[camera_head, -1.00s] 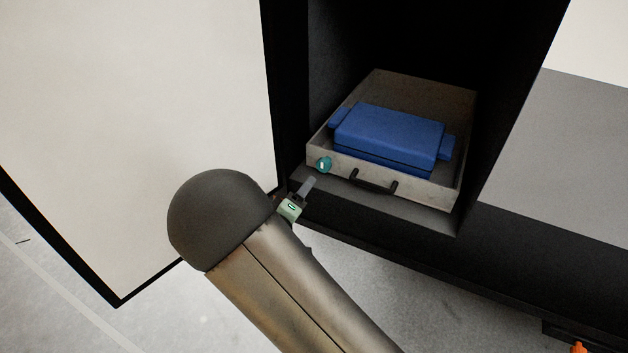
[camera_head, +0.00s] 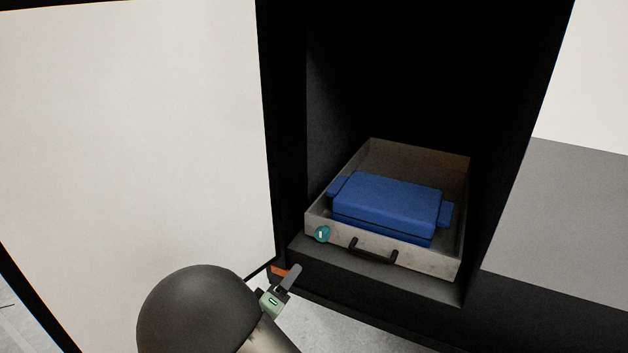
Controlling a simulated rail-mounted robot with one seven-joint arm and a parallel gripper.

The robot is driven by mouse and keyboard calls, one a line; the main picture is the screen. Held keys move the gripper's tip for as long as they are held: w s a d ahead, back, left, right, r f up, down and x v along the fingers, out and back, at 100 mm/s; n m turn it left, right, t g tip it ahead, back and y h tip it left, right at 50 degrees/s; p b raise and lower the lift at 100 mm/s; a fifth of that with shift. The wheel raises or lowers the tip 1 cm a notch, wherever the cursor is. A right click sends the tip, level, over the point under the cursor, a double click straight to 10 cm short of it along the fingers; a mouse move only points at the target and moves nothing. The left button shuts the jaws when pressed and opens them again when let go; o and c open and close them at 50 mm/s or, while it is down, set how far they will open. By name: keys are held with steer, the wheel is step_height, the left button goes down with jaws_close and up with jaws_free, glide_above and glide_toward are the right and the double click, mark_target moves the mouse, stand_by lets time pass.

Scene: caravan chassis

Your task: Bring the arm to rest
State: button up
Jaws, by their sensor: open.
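My arm shows at the bottom of the head view as a large dark rounded joint with a brown-grey link. Beside it is a small part of my gripper (camera_head: 283,285), with a grey finger and a pale green piece; the rest is hidden behind the arm. The gripper is open, and I see nothing held in it. It is in front of and below the left front corner of the tray (camera_head: 432,261), apart from it.
The tray sits in a dark compartment and holds a blue case (camera_head: 388,202). Its front has a black handle (camera_head: 373,252) and a teal round piece (camera_head: 322,234). A pale door panel (camera_head: 130,130) stands open at left. A grey panel (camera_head: 570,220) lies at right.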

steer(key=d+r+m+g+y, duration=0.3)
steer(key=d+m+g+y, duration=0.1)
steer(key=d+g+y, duration=0.4)
steer(key=s+d+r+m+g, duration=0.2)
steer(key=s+d+g, duration=0.2)
steer(key=s+d, duration=0.4)
steer(key=s+d+r+m+g+h, duration=0.1)
steer(key=s+d+g, duration=0.3)
steer(key=s+d, duration=0.4)
steer(key=s+m, duration=0.1)
steer(key=s, duration=0.5)
steer(key=shift+s+d+r, duration=0.25)
steer(key=shift+r, duration=0.1)
